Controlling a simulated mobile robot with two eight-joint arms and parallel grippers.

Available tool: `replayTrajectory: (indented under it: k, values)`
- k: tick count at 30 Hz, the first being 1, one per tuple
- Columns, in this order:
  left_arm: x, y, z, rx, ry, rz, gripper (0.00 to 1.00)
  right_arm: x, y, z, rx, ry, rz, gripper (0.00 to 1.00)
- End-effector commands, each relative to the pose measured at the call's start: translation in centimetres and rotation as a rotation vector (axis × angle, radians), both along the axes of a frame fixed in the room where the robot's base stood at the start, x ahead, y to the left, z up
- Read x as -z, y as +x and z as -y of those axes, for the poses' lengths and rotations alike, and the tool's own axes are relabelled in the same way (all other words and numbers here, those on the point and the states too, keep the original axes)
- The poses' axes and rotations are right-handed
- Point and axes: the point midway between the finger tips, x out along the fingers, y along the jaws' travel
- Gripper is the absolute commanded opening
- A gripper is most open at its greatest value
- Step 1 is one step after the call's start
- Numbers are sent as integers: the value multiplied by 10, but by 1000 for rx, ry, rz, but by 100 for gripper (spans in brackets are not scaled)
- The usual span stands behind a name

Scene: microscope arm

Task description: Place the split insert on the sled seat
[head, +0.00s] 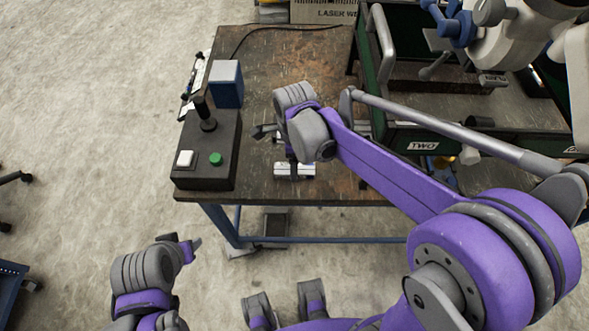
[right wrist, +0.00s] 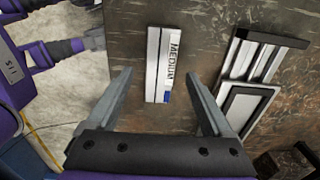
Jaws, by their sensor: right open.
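A pale block with a lengthwise split line and a "MEDIUM" label, which looks like the split insert (right wrist: 153,66), lies flat on the table. In the head view the insert (head: 294,171) is near the table's front edge. My right gripper (right wrist: 159,76) is open, with its fingers apart on either side of the insert's near end in the picture, holding nothing. A metal fixture with rails and a rectangular frame, probably the sled and its seat (right wrist: 248,101), lies to the right; my right arm mostly hides it in the head view. My left gripper (head: 190,246) is off the table's front; its opening is unclear.
A control box (head: 206,150) with a joystick, white button and green button stands on the table's left, with a blue box (head: 226,83) behind. A green-edged tray marked "TWO" (head: 424,142) is at right, below the microscope arm (head: 530,40). Bare tabletop (head: 255,60) lies behind.

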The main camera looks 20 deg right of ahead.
Motion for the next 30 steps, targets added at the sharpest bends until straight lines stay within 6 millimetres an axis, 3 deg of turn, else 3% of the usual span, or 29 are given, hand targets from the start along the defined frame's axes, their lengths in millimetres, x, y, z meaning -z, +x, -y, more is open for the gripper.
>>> replayTrajectory:
  k: [4,13,27,30]
  values:
    - [2,0,0,0,0,-1,50,19,0,0,0,0,0,85]
    - [2,0,0,0,0,-1,50,22,0,0,0,0,0,83]
    - [2,0,0,0,0,-1,50,22,0,0,0,0,0,0]
    - [2,0,0,0,0,-1,50,22,0,0,0,0,0,0]
